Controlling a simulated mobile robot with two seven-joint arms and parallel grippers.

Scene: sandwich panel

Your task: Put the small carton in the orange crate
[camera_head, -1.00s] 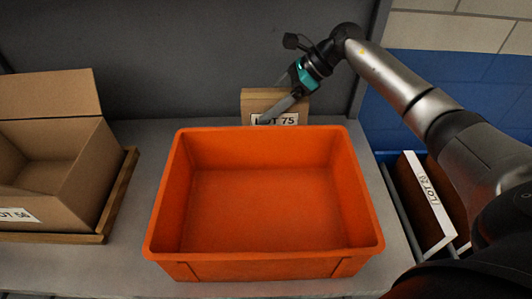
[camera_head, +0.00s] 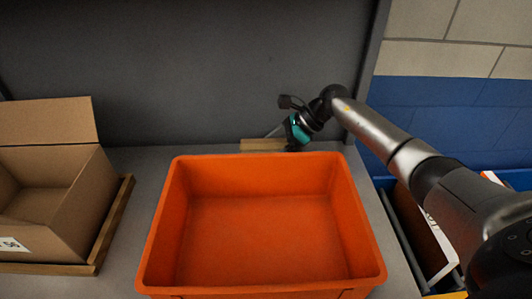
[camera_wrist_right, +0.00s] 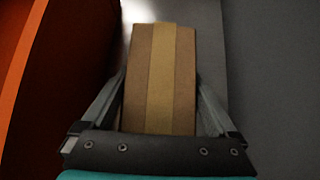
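The small carton (camera_head: 262,145) is brown cardboard and lies behind the orange crate (camera_head: 262,292). Only a strip of it shows above the crate's far rim. In the right wrist view the carton (camera_wrist_right: 160,85) shows a long face with a lighter tape strip down its middle. My right gripper (camera_wrist_right: 160,82) has one finger along each side of the carton. I cannot tell whether both fingers press on it. In the head view my right gripper is at the carton's right end, its fingers mostly hidden. The crate is empty. My left gripper is not in view.
An open cardboard box (camera_head: 60,190) stands on a wooden tray (camera_head: 112,225) at the left. A grey wall (camera_head: 190,70) rises close behind the carton. A blue container (camera_head: 392,205) with a labelled item is at the right. Free shelf surface is narrow around the crate.

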